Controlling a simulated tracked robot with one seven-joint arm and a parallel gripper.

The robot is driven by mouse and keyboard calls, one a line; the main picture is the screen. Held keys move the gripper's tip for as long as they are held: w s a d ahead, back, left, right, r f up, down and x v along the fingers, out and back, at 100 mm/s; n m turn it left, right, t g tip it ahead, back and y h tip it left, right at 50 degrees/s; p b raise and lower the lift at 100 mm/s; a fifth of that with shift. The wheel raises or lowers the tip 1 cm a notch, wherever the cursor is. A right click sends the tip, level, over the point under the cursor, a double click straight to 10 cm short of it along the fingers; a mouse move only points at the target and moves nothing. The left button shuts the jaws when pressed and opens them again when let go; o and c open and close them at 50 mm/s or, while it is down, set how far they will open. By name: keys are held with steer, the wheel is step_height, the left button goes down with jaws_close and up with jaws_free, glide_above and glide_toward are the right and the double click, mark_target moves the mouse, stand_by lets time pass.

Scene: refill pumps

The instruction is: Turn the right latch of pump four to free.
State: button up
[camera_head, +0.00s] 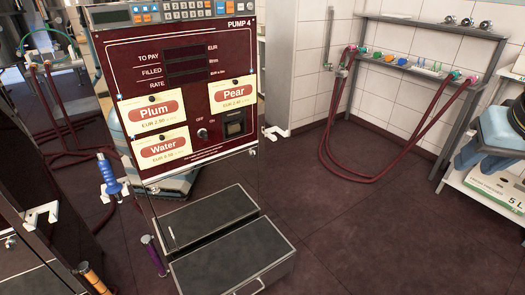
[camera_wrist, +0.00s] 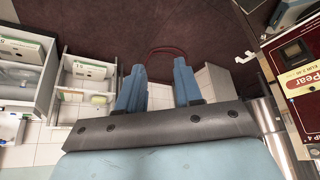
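Pump four (camera_head: 190,100) is a dark red cabinet with Plum, Water and Pear cards, in the middle of the head view. Its right latch (camera_head: 277,132) is a small white piece at the right side of the cabinet; I cannot tell its setting. In the wrist view, part of pump four (camera_wrist: 289,55) shows at the right edge, and a white piece that looks like the latch (camera_wrist: 251,57) sticks out beside it. My gripper (camera_wrist: 158,88) is open and empty, with two blue fingers apart. In the head view my gripper (camera_head: 477,158) is at the right edge, well away from the latch.
A grey rack (camera_head: 430,27) with colored fittings and red hoses (camera_head: 365,178) stands at the back right. A white shelf (camera_head: 490,190) is at the right edge. A blue nozzle (camera_head: 109,178) hangs left of the pump. The dark floor (camera_head: 370,235) between pump and shelf is clear.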

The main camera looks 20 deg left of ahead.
steer(key=w+a+f+n+t, duration=0.1)
steer(key=w+a+n+t, duration=0.2)
steer(key=w, duration=1.7)
steer(key=w+a+f+n+t+y, duration=0.1)
steer(key=w+a+f+n+y, duration=0.1)
steer(key=w+a+f, duration=0.35)
steer(key=w+a+f+n+t+y, duration=0.1)
steer(key=w+a+f, duration=0.2)
steer(key=w+a, duration=0.6)
steer(key=w+a+f+n+y, duration=0.25)
steer(key=w+a+f, duration=0.25)
steer(key=a+f, duration=0.25)
steer(key=w+a+f+n+y, duration=0.1)
steer(key=w+a+f+y, duration=0.2)
steer(key=w+a+f, duration=0.35)
steer(key=s+a+f+t+y, duration=0.1)
steer(key=s+a+f+y, duration=0.2)
steer(key=a+f, duration=0.5)
steer(key=s+a+f+y, duration=0.2)
steer(key=s+a+f, duration=0.15)
steer(key=f, duration=0.85)
steer(key=shift+n, duration=0.25)
steer(key=x, duration=1.3)
steer(key=shift+w+r, duration=0.15)
steer(key=shift+r, duration=0.1)
steer(key=shift+c, duration=0.2)
